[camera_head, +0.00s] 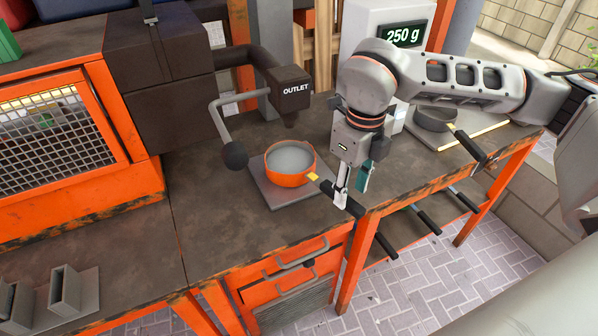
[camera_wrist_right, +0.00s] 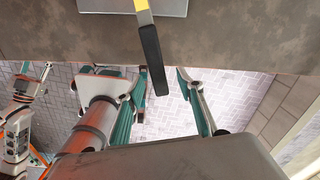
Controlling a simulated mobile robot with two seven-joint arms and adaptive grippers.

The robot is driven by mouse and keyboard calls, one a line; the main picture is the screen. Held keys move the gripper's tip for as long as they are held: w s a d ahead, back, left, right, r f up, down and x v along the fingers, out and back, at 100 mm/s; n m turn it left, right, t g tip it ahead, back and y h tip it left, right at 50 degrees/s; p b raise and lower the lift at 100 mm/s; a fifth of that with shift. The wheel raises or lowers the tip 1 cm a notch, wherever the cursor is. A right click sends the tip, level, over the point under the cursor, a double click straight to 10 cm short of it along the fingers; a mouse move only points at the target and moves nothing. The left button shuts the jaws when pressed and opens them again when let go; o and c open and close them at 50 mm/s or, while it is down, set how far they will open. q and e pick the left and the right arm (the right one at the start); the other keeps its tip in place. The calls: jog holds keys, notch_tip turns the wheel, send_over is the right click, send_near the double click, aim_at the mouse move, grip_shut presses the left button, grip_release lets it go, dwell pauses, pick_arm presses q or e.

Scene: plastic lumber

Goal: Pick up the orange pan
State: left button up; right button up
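The orange pan (camera_head: 290,180) sits on a grey square plate under the outlet, with greyish contents. Its yellow-and-black handle (camera_head: 338,195) points to the lower right, past the table's front edge. My right gripper (camera_head: 352,190) points down at the handle with its fingers apart. In the right wrist view the black handle (camera_wrist_right: 152,60) reaches between the open fingers (camera_wrist_right: 160,82), with a gap on both sides. The pan's bowl is out of that view. My left gripper (camera_wrist_right: 35,72) appears small at the left of the wrist view, its teal-padded fingers seemingly apart.
The dark outlet spout (camera_head: 290,88) overhangs the pan, and a grey lever with a black knob (camera_head: 235,155) stands to its left. A grey pan (camera_head: 435,118) sits on the scale at right, its handle forward. Black-handled tools (camera_head: 428,222) lie on the shelf below.

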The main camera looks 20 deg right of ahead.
jog(key=f, duration=0.5)
jog(key=shift+w+a, duration=0.15)
jog(key=shift+a, duration=0.1)
jog(key=shift+r, duration=0.1)
grip_shut()
jog(key=shift+w, duration=0.1)
